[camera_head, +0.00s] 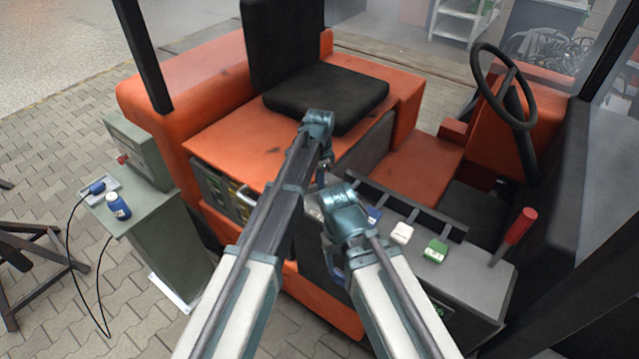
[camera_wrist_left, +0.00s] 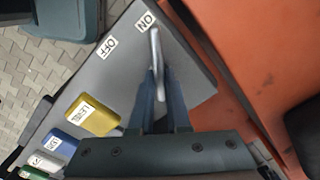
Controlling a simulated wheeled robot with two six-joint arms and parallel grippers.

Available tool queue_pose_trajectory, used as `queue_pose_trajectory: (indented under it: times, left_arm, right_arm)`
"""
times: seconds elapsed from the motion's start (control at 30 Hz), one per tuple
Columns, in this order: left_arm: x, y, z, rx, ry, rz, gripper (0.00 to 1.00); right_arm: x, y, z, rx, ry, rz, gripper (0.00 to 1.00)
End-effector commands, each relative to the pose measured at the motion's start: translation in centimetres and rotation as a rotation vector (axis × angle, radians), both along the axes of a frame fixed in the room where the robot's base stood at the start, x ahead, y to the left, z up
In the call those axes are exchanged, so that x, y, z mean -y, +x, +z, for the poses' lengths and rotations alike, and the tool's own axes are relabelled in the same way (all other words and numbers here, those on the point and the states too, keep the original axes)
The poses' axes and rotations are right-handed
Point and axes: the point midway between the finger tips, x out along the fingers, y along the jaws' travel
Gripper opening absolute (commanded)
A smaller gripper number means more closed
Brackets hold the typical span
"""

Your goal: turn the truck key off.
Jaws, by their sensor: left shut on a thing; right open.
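The truck key is a thin silver bar (camera_wrist_left: 155,50) on the grey panel (camera_wrist_left: 190,75) in the left wrist view. Its far end lies by the ON label (camera_wrist_left: 146,22); the OFF label (camera_wrist_left: 105,47) is to the left of it. My left gripper (camera_wrist_left: 161,80) is shut on the key, one finger on each side. In the head view my left gripper (camera_head: 321,174) reaches down to the near end of the console, and the key is hidden there. My right gripper (camera_head: 337,268) is open, lower and in front of the console's side; its fingers are mostly hidden.
A yellow block (camera_wrist_left: 94,115) marked LEVEL sits near the key. Blue (camera_head: 374,215), white (camera_head: 402,233) and green (camera_head: 435,250) blocks line the console. A red-topped lever (camera_head: 518,226) and steering wheel (camera_head: 505,86) are at right. A grey cabinet (camera_head: 160,235) stands left.

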Motion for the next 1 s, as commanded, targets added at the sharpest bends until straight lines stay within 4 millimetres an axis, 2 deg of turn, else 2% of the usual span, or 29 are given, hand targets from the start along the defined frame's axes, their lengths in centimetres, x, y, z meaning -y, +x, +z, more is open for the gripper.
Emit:
queue_pose_trajectory:
  times: [0.5, 1.0]
  left_arm:
    - [0.11, -0.21, 0.0, 0.0, 0.0, 0.447, 0.0]
    - [0.18, -0.27, 0.0, 0.0, 0.0, 0.652, 0.0]
  right_arm:
    - [0.0, 0.0, 0.0, 0.0, 0.0, 0.0, 0.69]
    - [0.0, 0.0, 0.0, 0.0, 0.0, 0.0, 0.69]
